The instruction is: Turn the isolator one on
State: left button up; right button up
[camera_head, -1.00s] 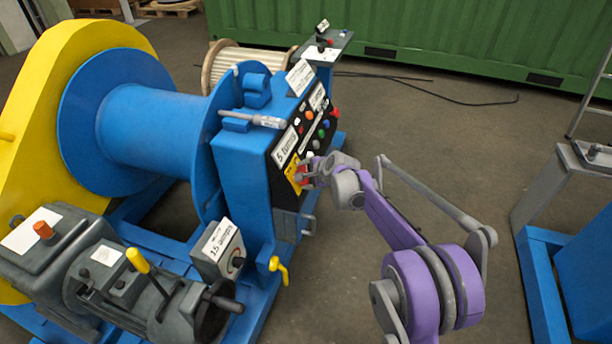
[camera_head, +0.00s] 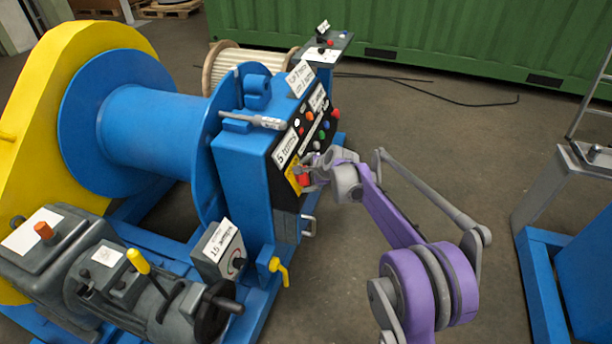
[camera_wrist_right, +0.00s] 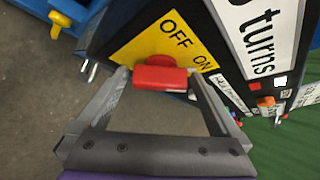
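The isolator is a red rotary handle (camera_head: 304,180) on a yellow plate (camera_head: 292,173) on the front of the blue control cabinet. The wrist view shows the red handle (camera_wrist_right: 160,78) close up, with OFF and ON printed on the yellow plate (camera_wrist_right: 150,43). My right gripper (camera_head: 308,174) is at the handle. In the wrist view the fingertips of the right gripper (camera_wrist_right: 160,76) sit at both ends of the handle, with no clear gap. The handle's exact pointing is hard to tell. My left gripper is not in view.
Buttons and lamps (camera_head: 318,134) sit above the plate, near a white "5 turns" label (camera_head: 286,147). A smaller grey box (camera_head: 222,250) with a dial and a yellow lever (camera_head: 279,268) are below. The floor (camera_head: 440,170) to the right is open.

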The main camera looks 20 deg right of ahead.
pick_arm(q)
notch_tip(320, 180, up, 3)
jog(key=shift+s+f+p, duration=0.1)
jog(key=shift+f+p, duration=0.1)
jog(key=shift+p, duration=0.85)
pick_arm(e)
jog(key=v, duration=1.1)
jog(key=s+a+f+n+g+h, duration=0.3)
jog(key=s+n, duration=0.6)
jog(key=s, duration=1.2)
jog(key=s+a+f+n, duration=0.3)
jog(key=s+n, duration=0.7)
jog(key=s, duration=1)
pick_arm(q)
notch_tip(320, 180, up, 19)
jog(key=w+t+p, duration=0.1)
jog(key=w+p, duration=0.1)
jog(key=p, duration=1.4)
jog(key=shift+p, duration=0.4)
pick_arm(e)
notch_tip(320, 180, up, 18)
jog(key=w+d, duration=0.1)
jog(key=w, duration=0.1)
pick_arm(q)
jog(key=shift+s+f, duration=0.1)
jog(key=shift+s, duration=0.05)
pick_arm(e)
jog(key=shift+s+d+f, duration=0.1)
jog(key=shift+s, duration=0.1)
